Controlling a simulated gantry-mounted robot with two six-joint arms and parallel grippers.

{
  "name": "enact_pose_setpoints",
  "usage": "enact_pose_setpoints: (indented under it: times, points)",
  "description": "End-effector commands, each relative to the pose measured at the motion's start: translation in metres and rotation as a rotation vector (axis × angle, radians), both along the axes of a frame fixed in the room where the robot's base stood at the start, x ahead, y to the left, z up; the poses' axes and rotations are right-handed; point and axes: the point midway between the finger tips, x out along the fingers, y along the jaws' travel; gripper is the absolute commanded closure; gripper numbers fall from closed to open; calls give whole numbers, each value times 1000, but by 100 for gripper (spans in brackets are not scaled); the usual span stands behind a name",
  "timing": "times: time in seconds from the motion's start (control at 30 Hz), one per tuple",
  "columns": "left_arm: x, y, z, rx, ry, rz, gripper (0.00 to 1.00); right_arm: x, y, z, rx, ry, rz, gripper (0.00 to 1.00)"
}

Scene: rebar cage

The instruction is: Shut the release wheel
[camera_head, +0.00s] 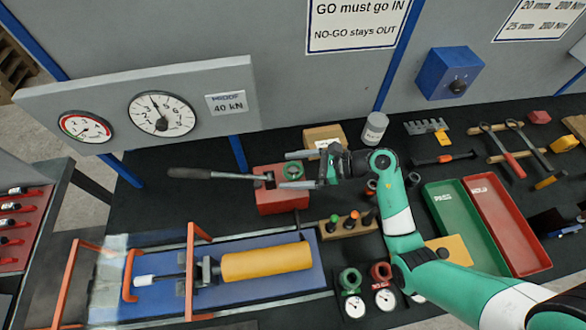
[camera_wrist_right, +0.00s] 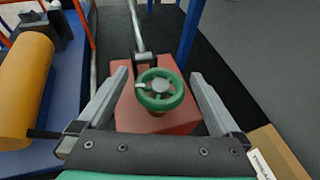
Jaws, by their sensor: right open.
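The release wheel is a small green handwheel (camera_head: 293,173) on the red pump block (camera_head: 280,203). In the right wrist view the wheel (camera_wrist_right: 160,100) shows nearly face-on, with a pale hub and a light mark on the left of its rim. My right gripper (camera_head: 287,170) is open, with one finger on each side of the wheel. In the wrist view a gap shows between each finger and the rim. Whether the fingers are level with the wheel I cannot tell. My left gripper is in neither view.
A long pump lever (camera_head: 210,174) runs left from the block. A gauge panel (camera_head: 205,98) stands behind. A yellow cylinder (camera_head: 267,262) lies on a blue bed in front. A cardboard box (camera_head: 324,135) sits close behind the gripper. Green and red trays (camera_head: 507,225) stand right.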

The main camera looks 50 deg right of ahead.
Motion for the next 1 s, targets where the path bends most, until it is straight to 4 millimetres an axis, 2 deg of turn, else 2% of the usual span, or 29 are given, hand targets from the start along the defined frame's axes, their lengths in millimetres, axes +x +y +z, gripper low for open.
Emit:
enact_pose_setpoints:
  times: [0.07,0.53,0.77,1.0]
  points:
    - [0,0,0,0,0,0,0,0,0,0,0,0,0,0]
    - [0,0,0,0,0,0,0,0,0,0,0,0,0,83]
    - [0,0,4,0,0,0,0,0,0,2,0,0,-14,84]
    - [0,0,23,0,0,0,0,0,1,4,3,5,-102,85]
